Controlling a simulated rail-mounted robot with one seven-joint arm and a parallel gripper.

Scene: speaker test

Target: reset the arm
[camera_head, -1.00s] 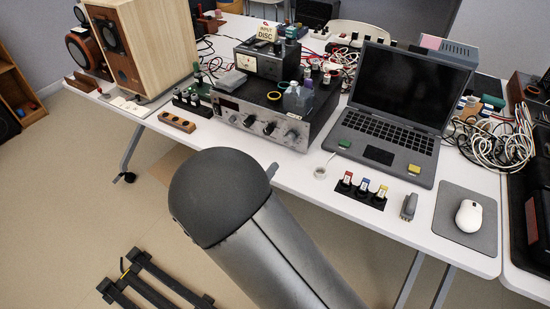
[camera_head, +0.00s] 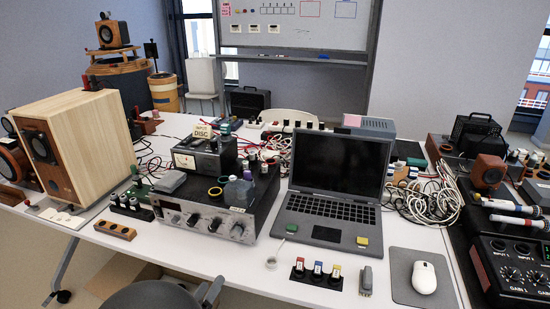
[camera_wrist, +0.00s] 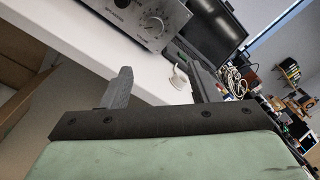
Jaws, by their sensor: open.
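My gripper (camera_wrist: 160,88) shows in the wrist view with its two dark fingers spread wide apart. Nothing is held between them. The front edge of the white table (camera_wrist: 150,75) lies beyond the fingers, and a small white ring-like item (camera_wrist: 180,78) shows in the gap, apart from them. The silver amplifier (camera_wrist: 145,18) and the laptop (camera_wrist: 215,35) are farther off. In the head view the gripper itself cannot be made out.
The table holds a wooden speaker (camera_head: 90,140), the amplifier (camera_head: 215,205), the open laptop (camera_head: 335,175), coiled cables (camera_head: 432,195) and a mouse (camera_head: 424,277) on a grey pad (camera_head: 402,270). A mixer (camera_head: 510,265) stands at right. Floor (camera_head: 30,260) shows at front left.

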